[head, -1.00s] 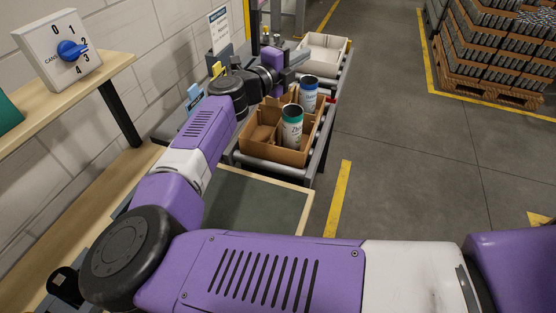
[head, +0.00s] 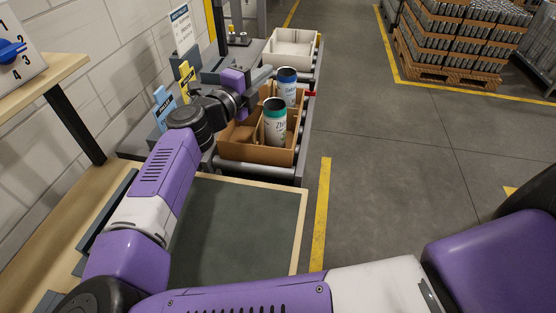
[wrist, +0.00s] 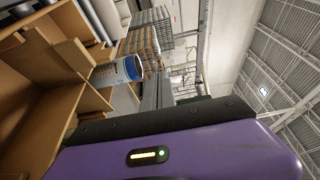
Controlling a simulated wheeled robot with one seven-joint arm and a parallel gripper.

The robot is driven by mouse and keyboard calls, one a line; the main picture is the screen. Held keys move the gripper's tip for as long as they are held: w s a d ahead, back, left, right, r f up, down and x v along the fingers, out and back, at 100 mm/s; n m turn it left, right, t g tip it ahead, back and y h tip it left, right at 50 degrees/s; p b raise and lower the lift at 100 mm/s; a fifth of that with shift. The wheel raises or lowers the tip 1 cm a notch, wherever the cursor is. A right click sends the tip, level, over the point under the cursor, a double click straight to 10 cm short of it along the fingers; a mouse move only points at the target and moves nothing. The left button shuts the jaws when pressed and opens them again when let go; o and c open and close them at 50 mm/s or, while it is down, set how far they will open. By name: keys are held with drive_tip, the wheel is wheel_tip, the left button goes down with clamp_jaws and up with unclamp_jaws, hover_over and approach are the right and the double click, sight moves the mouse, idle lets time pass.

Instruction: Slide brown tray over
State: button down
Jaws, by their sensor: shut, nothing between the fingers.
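The brown tray (head: 256,154) is an open cardboard-coloured box with dividers, on the near end of a roller conveyor in the head view. Two cans stand in it: a white can with a teal rim (head: 275,124) in front and a can with a blue rim (head: 287,92) behind. My gripper (head: 261,77) is shut and empty, at the tray's far left end; whether it touches the tray I cannot tell. In the wrist view the tray's brown walls (wrist: 28,125) fill the left, close to my gripper, with the blue-rimmed can (wrist: 120,71) beyond.
A white tray (head: 315,48) sits farther back on the conveyor (head: 302,123). A dark green-grey surface with a pale wooden rim (head: 301,222) lies clear in front of the brown tray. Yellow and blue label holders (head: 164,106) stand on the left. Pallets of cans (head: 452,62) are far off.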

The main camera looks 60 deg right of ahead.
drive_tip(key=p, duration=0.2)
hover_over(281, 152)
drive_tip(key=s+a, duration=0.2)
drive_tip(key=a, duration=0.2)
wheel_tip(281, 152, down, 15)
drive_tip(key=shift+w+d, duration=0.35)
drive_tip(key=shift+d, duration=0.05)
drive_tip(key=shift+d, duration=0.1)
drive_tip(key=shift+w+d, duration=0.65)
drive_tip(key=shift+w, duration=0.1)
